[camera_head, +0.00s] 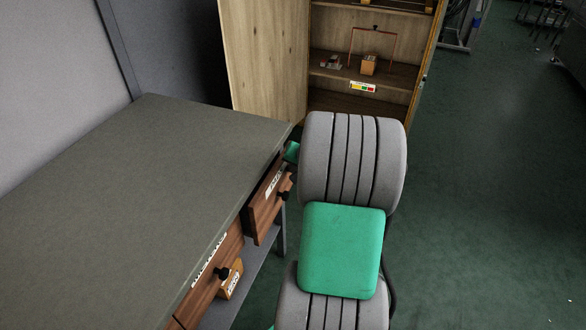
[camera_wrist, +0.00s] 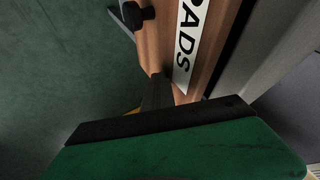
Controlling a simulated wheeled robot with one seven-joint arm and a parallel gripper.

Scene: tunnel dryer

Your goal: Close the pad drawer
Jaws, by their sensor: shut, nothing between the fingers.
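The pad drawer (camera_head: 262,222) is a brown wooden drawer in the desk, with a white label and a dark knob. It stands pulled out, its front ahead of the neighbouring drawer's. In the wrist view its front (camera_wrist: 157,48) shows close up, with the letters "PADS" on the label and the knob (camera_wrist: 133,14) at upper left. My gripper (camera_wrist: 160,80) is shut and empty, its dark fingers close to the drawer front beside the label. I cannot tell whether they touch.
The grey desk top (camera_head: 140,200) is bare. A second drawer (camera_head: 215,280) with label and knob is nearer me. A wooden box (camera_head: 231,280) sits on the shelf below. A wooden cabinet (camera_head: 265,55) with open shelves stands behind.

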